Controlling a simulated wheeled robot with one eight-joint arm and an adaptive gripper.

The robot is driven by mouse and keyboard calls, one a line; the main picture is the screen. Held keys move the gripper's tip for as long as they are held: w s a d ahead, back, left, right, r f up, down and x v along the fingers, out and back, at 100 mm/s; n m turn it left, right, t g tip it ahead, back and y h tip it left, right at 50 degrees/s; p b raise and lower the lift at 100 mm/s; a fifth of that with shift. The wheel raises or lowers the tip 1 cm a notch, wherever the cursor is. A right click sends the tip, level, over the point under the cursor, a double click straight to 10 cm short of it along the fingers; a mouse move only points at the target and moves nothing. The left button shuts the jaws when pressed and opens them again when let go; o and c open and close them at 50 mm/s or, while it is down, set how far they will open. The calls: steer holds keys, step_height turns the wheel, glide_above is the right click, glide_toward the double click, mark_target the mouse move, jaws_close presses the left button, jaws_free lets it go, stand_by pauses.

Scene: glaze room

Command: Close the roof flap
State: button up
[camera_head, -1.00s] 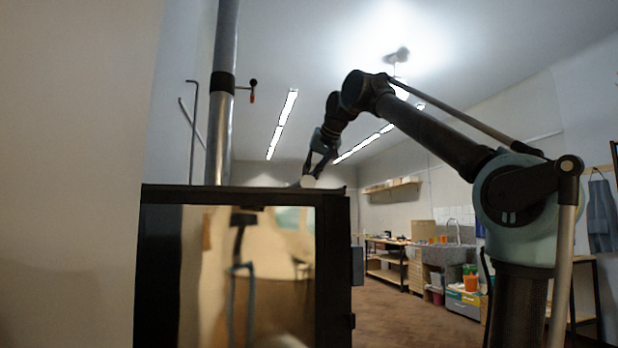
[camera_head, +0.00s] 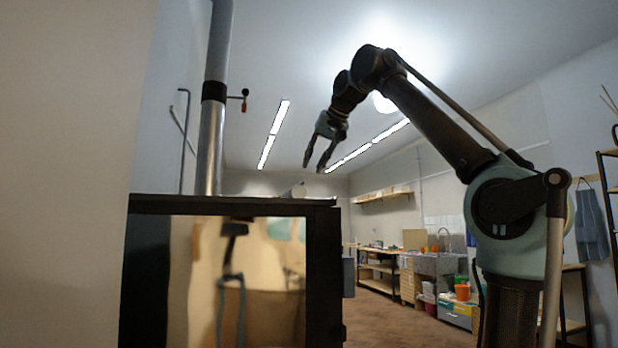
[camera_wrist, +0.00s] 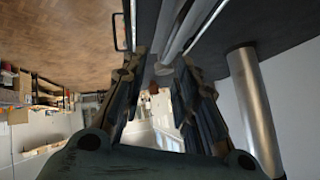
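A black box-shaped kiln or stove (camera_head: 325,270) with a glossy front panel stands at the left in the head view. Its roof is seen almost edge-on, so I cannot make out the roof flap or whether it is up or down. A pale rounded piece (camera_head: 299,190) shows on the roof's far side. My gripper (camera_head: 316,166) is open and empty, pointing down in the air above and right of that piece, apart from the roof. In the wrist view the spread fingers (camera_wrist: 158,65) frame pale grey bars (camera_wrist: 170,30) beside the dark roof (camera_wrist: 285,18).
A metal flue pipe (camera_head: 212,130) rises from the roof's left part, with a small side handle (camera_head: 243,96); the pipe also shows in the wrist view (camera_wrist: 252,110). A beige wall (camera_head: 65,180) stands close at left. Shelves and a sink (camera_head: 437,264) line the back right.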

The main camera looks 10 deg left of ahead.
steer(key=shift+v, duration=1.15)
